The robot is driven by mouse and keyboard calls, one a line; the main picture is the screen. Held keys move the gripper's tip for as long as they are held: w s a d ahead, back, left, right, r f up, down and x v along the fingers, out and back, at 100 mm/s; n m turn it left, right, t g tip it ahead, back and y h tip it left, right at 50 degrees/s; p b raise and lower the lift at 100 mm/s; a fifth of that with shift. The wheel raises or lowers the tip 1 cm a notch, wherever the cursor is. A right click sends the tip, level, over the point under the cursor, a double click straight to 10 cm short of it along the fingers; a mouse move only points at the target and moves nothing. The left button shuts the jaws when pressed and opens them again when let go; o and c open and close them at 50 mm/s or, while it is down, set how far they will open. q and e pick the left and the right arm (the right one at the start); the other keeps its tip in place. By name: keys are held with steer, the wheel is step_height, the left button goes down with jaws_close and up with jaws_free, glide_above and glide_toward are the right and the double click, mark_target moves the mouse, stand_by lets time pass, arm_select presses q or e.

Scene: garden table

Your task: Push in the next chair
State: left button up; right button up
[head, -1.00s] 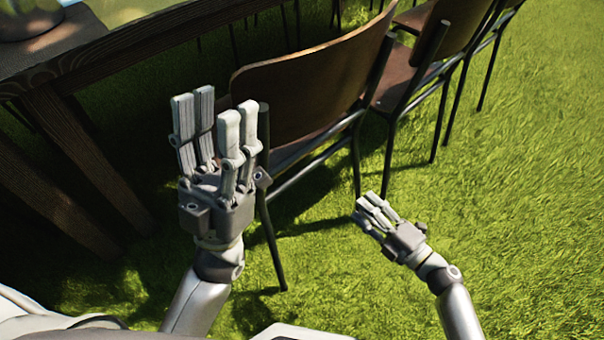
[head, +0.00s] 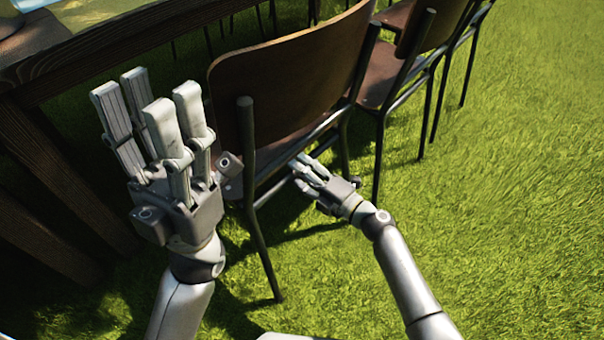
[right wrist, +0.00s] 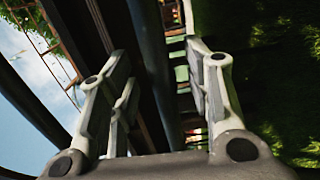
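The nearest chair (head: 290,80) has a curved brown wooden back and a dark metal frame. It stands upright beside the dark wooden table (head: 95,55), its back facing me. My left gripper (head: 145,95) is open and empty, raised in front of the chair's left back post. My right gripper (head: 303,168) is low behind the chair, by the rear of the seat and frame; I cannot tell whether it touches. In the right wrist view its fingers (right wrist: 157,90) are apart, with a dark post (right wrist: 150,50) showing between them.
A second chair (head: 383,78) and a further one stand in a row to the right along the table. A round object (head: 22,5) sits at the table's far left corner. Open grass (head: 500,220) lies to the right and front.

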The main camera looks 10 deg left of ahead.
steer(key=shift+w+a+r, duration=0.1)
steer(key=shift+w+a, duration=0.2)
steer(key=shift+a, duration=0.35)
jaws_close()
